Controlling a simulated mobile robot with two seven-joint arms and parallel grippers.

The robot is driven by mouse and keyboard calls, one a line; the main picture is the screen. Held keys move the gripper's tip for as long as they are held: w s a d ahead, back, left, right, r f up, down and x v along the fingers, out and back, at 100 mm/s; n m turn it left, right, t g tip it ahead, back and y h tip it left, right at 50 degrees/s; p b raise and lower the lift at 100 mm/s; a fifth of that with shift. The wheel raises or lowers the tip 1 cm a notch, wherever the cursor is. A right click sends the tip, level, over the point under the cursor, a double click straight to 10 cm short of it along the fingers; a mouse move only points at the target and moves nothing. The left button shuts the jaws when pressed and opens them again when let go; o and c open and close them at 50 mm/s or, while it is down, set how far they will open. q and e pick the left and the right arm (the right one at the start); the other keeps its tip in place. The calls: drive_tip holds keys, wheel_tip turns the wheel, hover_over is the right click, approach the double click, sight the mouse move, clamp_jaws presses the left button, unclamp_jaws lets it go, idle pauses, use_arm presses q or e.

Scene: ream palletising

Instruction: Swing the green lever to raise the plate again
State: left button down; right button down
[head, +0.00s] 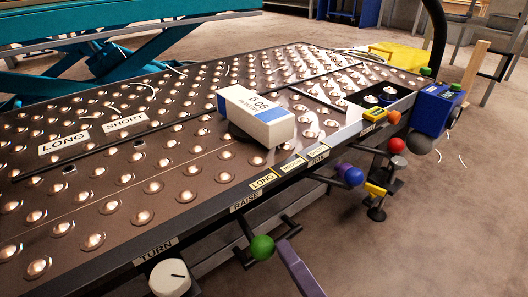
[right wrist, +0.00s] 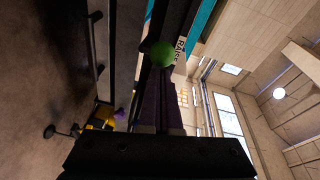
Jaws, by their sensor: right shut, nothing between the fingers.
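The green lever (head: 262,247) is a dark rod with a green ball end, at the table's front edge below the RAISE label (head: 246,201). My right gripper (head: 286,246) comes in from the bottom, just right of the green ball. Its purplish fingers are together and empty. In the right wrist view the green ball (right wrist: 159,54) is at the tips of the shut fingers (right wrist: 162,78); I cannot tell whether they touch. A white and blue ream (head: 262,112) lies over a dark round plate (head: 238,133), which is mostly hidden. My left gripper is not in view.
A white knob (head: 170,277) sits left, by the TURN label. To the right are levers with a purple-blue ball (head: 353,176) and a red ball (head: 396,145), and a blue box (head: 434,112). The table top (head: 95,160) carries many metal balls and is largely clear.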

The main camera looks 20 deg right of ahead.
drive_tip(key=shift+s+a, duration=0.15)
drive_tip(key=shift+a, duration=0.65)
drive_tip(key=shift+a+r, duration=0.1)
drive_tip(key=shift+a, duration=0.35)
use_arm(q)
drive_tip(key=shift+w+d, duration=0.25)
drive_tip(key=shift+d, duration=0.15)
